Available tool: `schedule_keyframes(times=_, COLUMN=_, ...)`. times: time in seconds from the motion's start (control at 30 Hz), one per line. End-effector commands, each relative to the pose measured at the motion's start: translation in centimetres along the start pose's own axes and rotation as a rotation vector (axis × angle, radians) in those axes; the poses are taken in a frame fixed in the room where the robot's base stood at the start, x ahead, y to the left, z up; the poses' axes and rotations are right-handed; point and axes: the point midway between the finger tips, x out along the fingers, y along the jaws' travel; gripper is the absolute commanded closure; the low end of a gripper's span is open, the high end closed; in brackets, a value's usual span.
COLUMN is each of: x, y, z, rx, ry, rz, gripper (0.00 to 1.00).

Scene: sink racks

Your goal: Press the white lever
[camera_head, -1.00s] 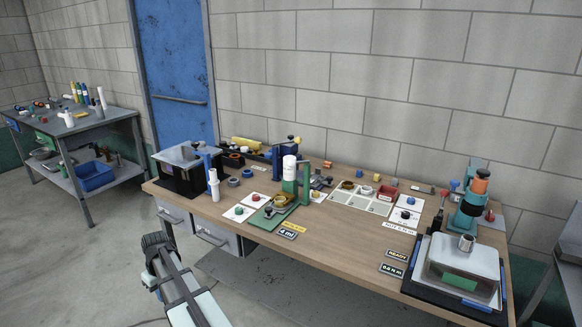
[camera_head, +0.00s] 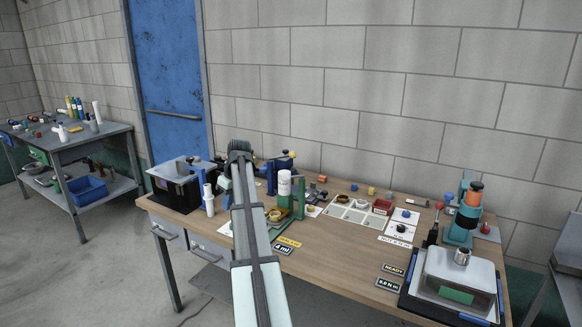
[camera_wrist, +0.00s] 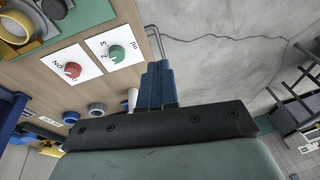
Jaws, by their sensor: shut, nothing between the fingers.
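A white upright cylinder (camera_head: 209,200), which may be the white lever, stands at the left front of the wooden bench, beside a blue post. I cannot tell for sure that it is the lever. In the wrist view a small white piece (camera_wrist: 132,98) shows just left of my gripper (camera_wrist: 158,68), partly hidden by the gripper body. My gripper's blue fingers are shut together with nothing between them. In the head view my arm reaches over the bench's left part and my fingers cannot be made out. A larger white cylinder (camera_head: 284,184) stands on a green stand, right of my arm.
A black box (camera_head: 175,190) stands at the bench's left end. The bench's front middle (camera_head: 335,258) is clear.

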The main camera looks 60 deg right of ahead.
Motion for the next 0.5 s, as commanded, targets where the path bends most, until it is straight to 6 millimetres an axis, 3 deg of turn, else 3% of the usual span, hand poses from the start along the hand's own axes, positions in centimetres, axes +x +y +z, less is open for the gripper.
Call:
schedule_keyframes(times=0.03, x=-2.2, y=1.8, z=0.2, rx=0.001, ry=0.010, rz=0.004, gripper=1.00)
schedule_keyframes(times=0.1, x=-4.8, y=3.6, z=0.9, rx=-0.003, ry=0.024, rz=0.006, gripper=1.00)
schedule_keyframes(times=0.5, x=-20.1, y=12.3, z=6.6, rx=-0.037, ry=0.086, rz=0.030, gripper=1.00)
